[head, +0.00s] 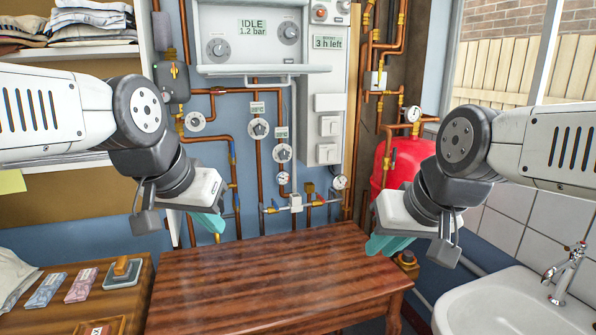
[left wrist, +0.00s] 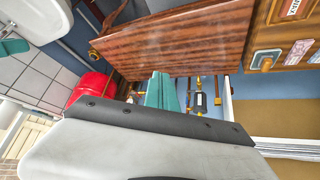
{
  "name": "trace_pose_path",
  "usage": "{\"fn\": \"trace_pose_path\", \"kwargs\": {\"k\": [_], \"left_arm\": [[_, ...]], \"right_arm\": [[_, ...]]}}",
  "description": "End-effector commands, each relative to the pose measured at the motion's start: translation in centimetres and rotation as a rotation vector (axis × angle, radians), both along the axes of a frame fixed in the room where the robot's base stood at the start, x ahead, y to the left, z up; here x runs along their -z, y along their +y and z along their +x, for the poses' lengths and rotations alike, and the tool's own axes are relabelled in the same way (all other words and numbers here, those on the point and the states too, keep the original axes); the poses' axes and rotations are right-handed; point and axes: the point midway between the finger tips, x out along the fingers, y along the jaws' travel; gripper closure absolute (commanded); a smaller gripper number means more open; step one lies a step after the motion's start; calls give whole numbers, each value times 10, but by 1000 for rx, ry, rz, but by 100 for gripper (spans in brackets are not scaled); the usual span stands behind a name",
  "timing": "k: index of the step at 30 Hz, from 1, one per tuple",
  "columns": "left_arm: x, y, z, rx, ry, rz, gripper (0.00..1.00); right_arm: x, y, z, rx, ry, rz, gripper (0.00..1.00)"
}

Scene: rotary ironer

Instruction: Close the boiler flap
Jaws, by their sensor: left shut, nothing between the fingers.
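The white boiler (head: 250,35) hangs on the blue wall at the top of the head view, with a display reading IDLE 1.2 bar and two dials. Its flap (head: 250,70) juts out from the lower front like a shelf, lowered open, with a bar along its edge. My left gripper (head: 207,222) is below and left of the flap, above the table's back left, apart from it. Its teal fingers are shut and empty; they also show in the left wrist view (left wrist: 162,92). My right gripper (head: 386,243) is at the table's right, far below the flap; its finger gap is not clear.
A wooden table (head: 270,280) stands in front, its top clear. Copper pipes and gauges (head: 258,129) cover the wall under the boiler. A red tank (head: 405,160) is behind my right arm, a sink (head: 500,305) at lower right, and a side table (head: 140,290) with small items at left.

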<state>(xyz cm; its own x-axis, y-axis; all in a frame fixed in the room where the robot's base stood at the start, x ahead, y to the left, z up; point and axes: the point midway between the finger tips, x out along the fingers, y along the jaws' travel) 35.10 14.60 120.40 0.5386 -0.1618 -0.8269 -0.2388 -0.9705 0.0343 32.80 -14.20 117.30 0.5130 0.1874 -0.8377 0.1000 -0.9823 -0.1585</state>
Motion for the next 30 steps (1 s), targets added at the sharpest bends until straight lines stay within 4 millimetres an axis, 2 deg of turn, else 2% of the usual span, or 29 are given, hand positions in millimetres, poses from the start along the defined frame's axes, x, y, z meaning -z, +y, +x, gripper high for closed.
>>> {"fn": "trace_pose_path", "kwargs": {"k": [2,4,5,8,11,14,16,18,20,21,23,24,27,30], "left_arm": [[19,-1,-15,-82,33,-69,98],[28,-4,-20,-120,55,-107,84],[29,-5,-21,-127,65,-120,82],[25,-16,-12,-112,113,-169,82],[12,-38,10,-49,179,-259,82],[-9,-66,45,48,226,-402,82],[-28,-84,76,120,226,-519,82],[-49,-96,111,192,198,-642,82],[-69,-102,143,250,147,-752,82],[-83,-103,166,285,101,-823,82],[-102,-98,202,330,11,-927,82],[-115,-91,225,355,-59,-993,82],[-143,-64,278,394,-257,-1127,82],[-161,-33,314,403,-435,-1205,82]], "right_arm": [[0,0,0,0,0,0,83],[0,0,0,0,0,0,83],[0,0,0,0,0,0,83],[0,0,0,0,0,0,83],[0,0,0,0,0,0,83],[0,0,0,0,0,0,83],[0,0,0,0,0,0,83],[0,0,0,0,0,0,83],[0,0,0,0,0,0,83],[0,0,0,0,0,0,83],[0,0,0,0,0,0,83],[0,0,0,0,0,0,83],[0,0,0,0,0,0,83],[0,0,0,0,0,0,83]]}}
